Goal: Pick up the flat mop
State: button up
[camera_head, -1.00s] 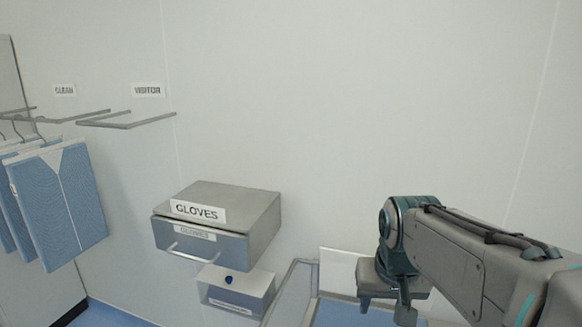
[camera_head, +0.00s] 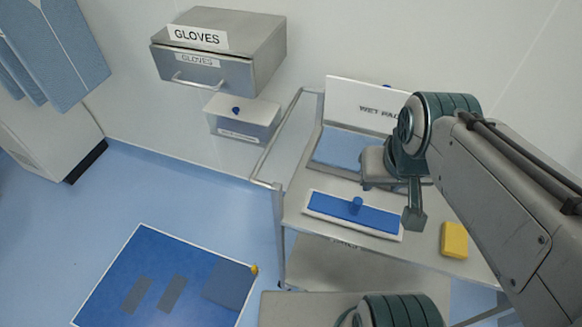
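The flat mop (camera_head: 335,206) appears to be the blue flat pad with a white edge and a blue knob on top. It lies on the upper shelf of a metal cart, right of the picture's middle. My gripper (camera_head: 392,205) hangs from my arm over the cart, just right of and behind the knob, apparently above the mop and apart from it. Nothing is seen held.
A metal glove box (camera_head: 215,72) and smaller box (camera_head: 243,118) are on the wall. A dark-blue mat (camera_head: 160,260) lies on the floor, left.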

aim_at(354, 215)
jog(key=k, duration=0.5)
jog(key=u, duration=2.3)
jog(key=i, duration=1.3)
jog(key=z, duration=3.7)
